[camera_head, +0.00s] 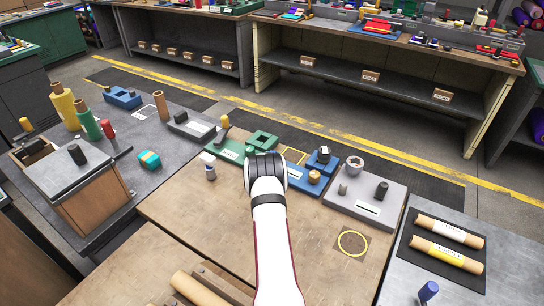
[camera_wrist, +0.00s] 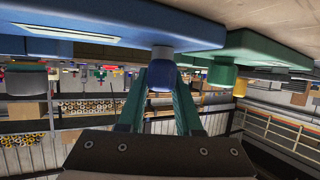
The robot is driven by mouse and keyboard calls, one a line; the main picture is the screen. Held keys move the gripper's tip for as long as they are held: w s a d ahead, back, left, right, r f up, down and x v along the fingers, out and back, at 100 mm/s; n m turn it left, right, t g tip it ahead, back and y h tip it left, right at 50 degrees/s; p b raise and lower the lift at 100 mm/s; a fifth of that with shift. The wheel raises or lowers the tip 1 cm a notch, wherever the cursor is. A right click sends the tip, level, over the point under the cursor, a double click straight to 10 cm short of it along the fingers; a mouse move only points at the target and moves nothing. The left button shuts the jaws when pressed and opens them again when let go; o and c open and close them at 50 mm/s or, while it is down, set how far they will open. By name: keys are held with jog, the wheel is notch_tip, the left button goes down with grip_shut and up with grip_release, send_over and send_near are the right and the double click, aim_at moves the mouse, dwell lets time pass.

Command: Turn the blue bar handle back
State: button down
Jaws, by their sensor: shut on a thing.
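The blue base (camera_head: 300,182) stands on the wooden bench, partly hidden behind my wrist in the head view. In the wrist view the blue base (camera_wrist: 75,22) fills the upper left, seen upside down. A blue handle (camera_wrist: 160,80) on a grey collar (camera_wrist: 162,54) sticks out of its face. My gripper (camera_wrist: 160,98) is shut on this handle, with a green finger on each side. In the head view my gripper is hidden by my own wrist, and the handle is hidden too. The handle's turn angle cannot be told.
A green base (camera_head: 232,148) stands close on the left and a grey base (camera_head: 365,195) with a black knob on the right. A yellow ring (camera_head: 353,243) lies at the front right.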

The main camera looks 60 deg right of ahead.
jog(key=n+t+y, duration=0.2)
jog(key=n, duration=0.1)
jog(key=n+t+y, duration=0.2)
jog(key=n+t, duration=0.1)
jog(key=shift+s+d+y, duration=0.1)
jog(key=shift+s+y, duration=0.05)
jog(key=shift+y, duration=0.15)
jog(key=n+t+y, duration=0.2)
jog(key=n+y, duration=0.1)
jog(key=shift+n+y, duration=0.3)
jog(key=shift+w+r+t, duration=0.15)
jog(key=shift+w+t, duration=0.05)
jog(key=shift+t, duration=0.1)
jog(key=c, duration=0.6)
grip_release()
jog(key=v, duration=1.6)
jog(key=shift+d, duration=0.1)
